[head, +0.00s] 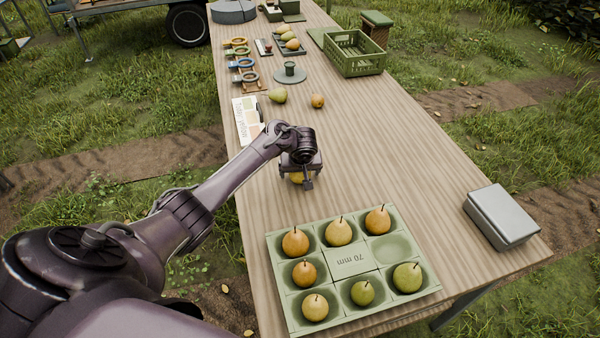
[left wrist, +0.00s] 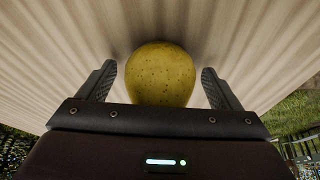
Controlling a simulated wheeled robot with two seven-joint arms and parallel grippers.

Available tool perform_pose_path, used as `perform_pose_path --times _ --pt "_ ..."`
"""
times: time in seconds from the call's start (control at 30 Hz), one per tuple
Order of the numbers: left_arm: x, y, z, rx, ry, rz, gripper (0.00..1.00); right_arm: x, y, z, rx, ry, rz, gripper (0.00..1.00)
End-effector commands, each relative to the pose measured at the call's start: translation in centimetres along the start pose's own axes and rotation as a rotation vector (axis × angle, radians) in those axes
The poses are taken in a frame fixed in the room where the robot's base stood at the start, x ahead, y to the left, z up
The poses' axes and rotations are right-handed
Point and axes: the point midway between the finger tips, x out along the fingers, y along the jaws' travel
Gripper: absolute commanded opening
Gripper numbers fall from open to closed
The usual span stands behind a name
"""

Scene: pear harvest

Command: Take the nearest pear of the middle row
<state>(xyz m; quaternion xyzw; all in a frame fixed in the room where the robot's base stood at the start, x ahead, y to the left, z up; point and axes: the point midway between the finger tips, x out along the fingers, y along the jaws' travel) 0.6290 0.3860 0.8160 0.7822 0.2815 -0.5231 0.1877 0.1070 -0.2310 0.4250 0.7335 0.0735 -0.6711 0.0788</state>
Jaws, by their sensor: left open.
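A yellow pear (head: 296,178) is on the wooden table beneath my left gripper (head: 300,180), which partly hides it in the head view. In the left wrist view the speckled yellow pear (left wrist: 160,75) lies between the two spread fingers of my left gripper (left wrist: 158,85). A gap shows on both sides, so the gripper is open and not holding it. Farther back on the table lie a greenish pear (head: 278,95) and a smaller orange-yellow pear (head: 317,101), apart from each other. My right gripper is not in view.
A green "70 mm" tray (head: 349,262) with several pears and one empty hollow (head: 391,249) is in front. A grey box (head: 501,216) stands at the right edge. A green crate (head: 354,54), round plate (head: 289,76) and ringed gauges (head: 245,76) are farther back.

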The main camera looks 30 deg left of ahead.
Motion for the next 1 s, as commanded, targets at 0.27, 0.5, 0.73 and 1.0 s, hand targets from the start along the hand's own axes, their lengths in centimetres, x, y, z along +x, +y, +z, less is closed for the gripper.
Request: perform_pose_path --times 0.27,0.5,0.73,1.0 --pt "0.0 0.0 0.0 0.000 0.000 0.001 0.73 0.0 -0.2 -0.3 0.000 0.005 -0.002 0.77" --pt "0.0 0.0 0.0 0.000 0.000 0.001 0.41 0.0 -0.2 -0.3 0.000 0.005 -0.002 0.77" --pt "-0.1 0.0 -0.1 0.000 0.001 0.001 0.32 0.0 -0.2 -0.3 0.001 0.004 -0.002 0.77" --pt "-1.1 0.1 -0.5 -0.001 0.001 0.003 0.32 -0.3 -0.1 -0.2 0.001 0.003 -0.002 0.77"
